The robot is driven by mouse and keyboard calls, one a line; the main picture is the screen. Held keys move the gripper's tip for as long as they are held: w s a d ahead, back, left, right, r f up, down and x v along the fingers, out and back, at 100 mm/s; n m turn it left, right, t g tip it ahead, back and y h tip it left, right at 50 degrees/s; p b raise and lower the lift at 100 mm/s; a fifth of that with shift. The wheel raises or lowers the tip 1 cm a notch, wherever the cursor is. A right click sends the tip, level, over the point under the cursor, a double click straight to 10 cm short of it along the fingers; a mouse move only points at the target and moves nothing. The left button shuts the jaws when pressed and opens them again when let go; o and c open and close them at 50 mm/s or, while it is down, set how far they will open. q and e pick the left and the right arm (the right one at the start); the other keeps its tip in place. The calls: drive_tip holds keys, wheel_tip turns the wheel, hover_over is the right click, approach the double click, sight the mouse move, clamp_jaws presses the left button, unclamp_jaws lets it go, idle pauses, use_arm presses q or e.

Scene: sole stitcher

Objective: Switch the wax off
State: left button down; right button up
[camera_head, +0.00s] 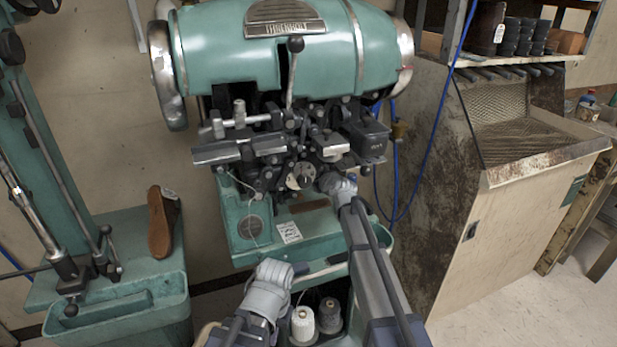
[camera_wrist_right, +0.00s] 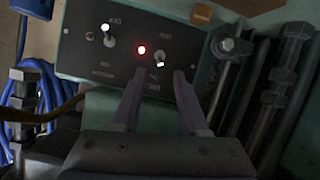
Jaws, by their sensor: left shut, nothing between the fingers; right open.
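In the right wrist view a dark control panel (camera_wrist_right: 85,60) carries two small toggle switches. One toggle (camera_wrist_right: 107,38) is at the left. Small lettering on the panel is too unclear to read. My right gripper (camera_wrist_right: 159,78) is open, its fingertips at the panel's lower part, below the right toggle and the lamp. In the head view the right gripper is hidden behind its own wrist and the machine. My left gripper (camera_head: 301,268) is shut and empty, low before the green stitcher (camera_head: 330,45).
Dark metal mechanisms (camera_head: 270,140) crowd the machine's front. Thread spools (camera_head: 303,325) stand below. A blue cable (camera_head: 428,160) hangs at right, beside a worn cabinet (camera_head: 520,215). A brown sole (camera_head: 161,225) stands on the left machine. In the wrist view metal rods (camera_wrist_right: 245,90) flank the panel.

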drive_tip(key=b+x, duration=0.1)
drive_tip(key=x, duration=0.4)
drive_tip(key=shift+w+f+b, duration=0.2)
drive_tip(key=shift+w+b, duration=0.05)
drive_tip(key=shift+b, duration=0.15)
clamp_jaws()
